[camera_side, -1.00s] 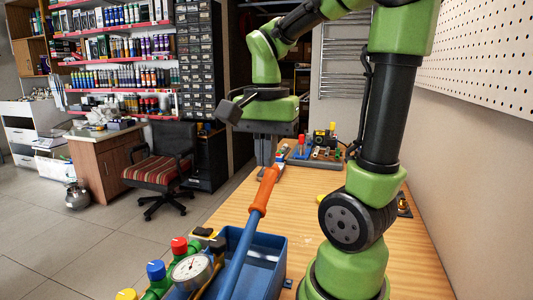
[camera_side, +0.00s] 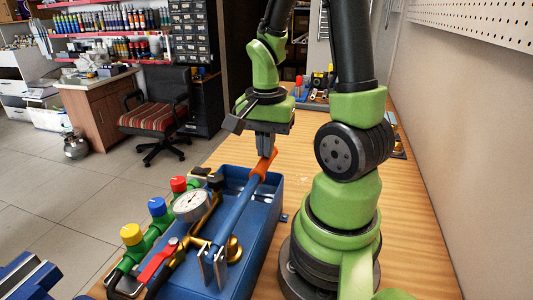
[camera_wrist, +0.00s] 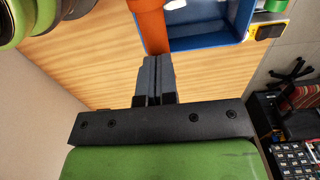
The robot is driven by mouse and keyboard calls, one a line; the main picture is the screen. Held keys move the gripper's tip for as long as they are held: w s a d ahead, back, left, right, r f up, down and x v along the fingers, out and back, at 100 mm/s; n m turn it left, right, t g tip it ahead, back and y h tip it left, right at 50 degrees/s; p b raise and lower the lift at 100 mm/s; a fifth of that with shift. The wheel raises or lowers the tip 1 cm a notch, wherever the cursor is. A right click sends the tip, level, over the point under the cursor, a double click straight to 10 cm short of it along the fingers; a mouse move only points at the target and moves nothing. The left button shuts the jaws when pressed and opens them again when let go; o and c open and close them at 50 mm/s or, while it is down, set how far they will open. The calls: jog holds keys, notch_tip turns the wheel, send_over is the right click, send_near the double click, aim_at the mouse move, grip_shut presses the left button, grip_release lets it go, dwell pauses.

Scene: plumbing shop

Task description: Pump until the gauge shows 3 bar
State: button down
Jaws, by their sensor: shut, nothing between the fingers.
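The blue test pump (camera_side: 270,225) stands on the near part of the bench. Its lever (camera_side: 235,205) slants up from the pivot to an orange grip (camera_side: 262,165). My gripper (camera_side: 266,154) is shut and empty, with its fingertips pointing down at the far end of the orange grip. In the wrist view the fingertips (camera_wrist: 157,60) overlap the end of the orange grip (camera_wrist: 151,25); I cannot tell whether they touch. The round white gauge (camera_side: 191,206) faces the side camera left of the lever. Its needle is too small to read.
A blue vise (camera_side: 28,278) is at the lower left. Tools lie at the far end of the wooden bench (camera_side: 215,158), whose middle is clear.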

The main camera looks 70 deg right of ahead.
jog(key=shift+d+f, duration=0.1)
jog(key=shift+f, duration=0.55)
notch_tip(320, 180, up, 13)
jog(key=a, duration=0.2)
jog(key=shift+f, duration=0.1)
jog(key=f, duration=0.4)
jog(key=d+f, duration=0.1)
jog(key=f, duration=0.3)
jog(key=d+f, duration=0.1)
jog(key=f, duration=0.3)
jog(key=shift+f, duration=0.4)
notch_tip(320, 180, up, 13)
jog(key=a, duration=0.2)
jog(key=shift+f, duration=0.2)
